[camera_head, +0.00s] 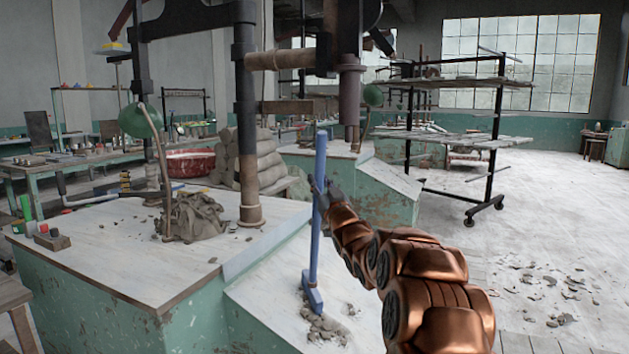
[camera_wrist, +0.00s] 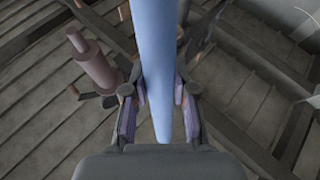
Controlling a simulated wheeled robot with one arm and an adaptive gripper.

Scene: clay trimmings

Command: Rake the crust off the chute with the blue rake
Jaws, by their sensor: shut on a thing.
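The blue rake (camera_head: 318,210) stands nearly upright in the head view, with its head (camera_head: 313,293) low at the sloping pale chute (camera_head: 265,285). Grey crust (camera_head: 325,330) lies in crumbs on the chute, just below and beside the rake head. I cannot tell whether the head touches the chute. My gripper (camera_head: 322,190) is shut on the upper part of the handle. In the wrist view the blue handle (camera_wrist: 157,60) runs between the two fingers of my gripper (camera_wrist: 160,103).
A heap of grey clay (camera_head: 195,217) sits on the pale bench top (camera_head: 110,255) beside an upright machine column (camera_head: 247,120). Grey debris (camera_head: 560,290) is scattered on the floor at right. A wheeled rack (camera_head: 490,150) stands behind. The floor at right centre is mostly open.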

